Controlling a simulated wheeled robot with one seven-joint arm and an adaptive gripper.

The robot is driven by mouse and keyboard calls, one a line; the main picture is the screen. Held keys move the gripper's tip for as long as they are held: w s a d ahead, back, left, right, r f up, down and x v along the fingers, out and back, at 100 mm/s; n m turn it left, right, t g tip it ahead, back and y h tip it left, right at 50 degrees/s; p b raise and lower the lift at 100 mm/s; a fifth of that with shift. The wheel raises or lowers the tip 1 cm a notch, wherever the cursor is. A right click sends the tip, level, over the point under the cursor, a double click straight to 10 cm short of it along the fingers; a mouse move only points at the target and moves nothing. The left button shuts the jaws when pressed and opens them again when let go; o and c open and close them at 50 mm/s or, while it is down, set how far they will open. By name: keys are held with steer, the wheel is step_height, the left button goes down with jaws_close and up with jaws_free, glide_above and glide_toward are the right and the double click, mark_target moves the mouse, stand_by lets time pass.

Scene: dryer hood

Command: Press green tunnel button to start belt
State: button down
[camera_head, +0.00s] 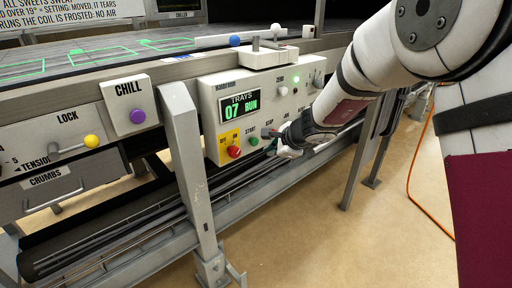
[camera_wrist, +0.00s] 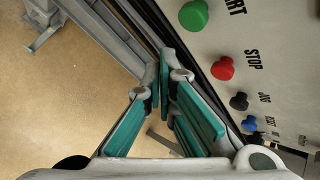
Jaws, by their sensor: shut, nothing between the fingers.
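The green button (camera_head: 253,141) is on the lower front of the white control box (camera_head: 208,100), under a START label. In the wrist view the green button (camera_wrist: 194,15) is at the top, with the label partly cut off. My gripper (camera_head: 287,150) is in front of the box's lower edge, to the right of the green button. In the wrist view my gripper (camera_wrist: 165,62) is shut and empty, its teal-padded fingers meeting below the green button and left of the red STOP button (camera_wrist: 222,68). The fingertips appear apart from the green button.
A red button (camera_head: 234,151) on a yellow plate is left of the green one. The display (camera_head: 240,105) reads "TRAYS 07 RUN", and a green lamp (camera_head: 295,78) glows. Black (camera_wrist: 239,101) and dark blue (camera_wrist: 249,123) buttons follow STOP. A metal leg (camera_head: 190,160) stands left of the box.

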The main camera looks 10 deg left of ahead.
steer(key=shift+s+d+b, duration=0.55)
steer(key=shift+s+d, duration=0.25)
steer(key=shift+d, duration=0.2)
steer(key=s+d+r+n+g+y, duration=0.1)
steer(key=s+d+r+n+g, duration=0.15)
steer(key=s+r+n, duration=0.55)
steer(key=s+d+r+n+g+y, duration=0.1)
steer(key=s+d+r, duration=0.4)
steer(key=s, duration=0.7)
steer(key=s+d+f+n+g+h, duration=0.1)
steer(key=s+d+n+h, duration=0.15)
steer(key=s+d, duration=0.5)
steer(key=s+d+n+g+h, duration=0.1)
steer(key=s+d+n+h, duration=0.3)
steer(key=s, duration=0.7)
steer(key=s+d+f+m+g+h, duration=0.1)
steer(key=s+d+h, duration=0.1)
steer(key=s+d, duration=0.65)
step_height(320, 180, up, 34)
steer(key=s+a+n+t+p, duration=0.1)
steer(key=t+p, duration=0.3)
steer(key=p, duration=2.9)
steer(key=shift+a+r+y, duration=0.15)
steer(key=shift+a+y, duration=0.2)
steer(key=shift+a, duration=0.05)
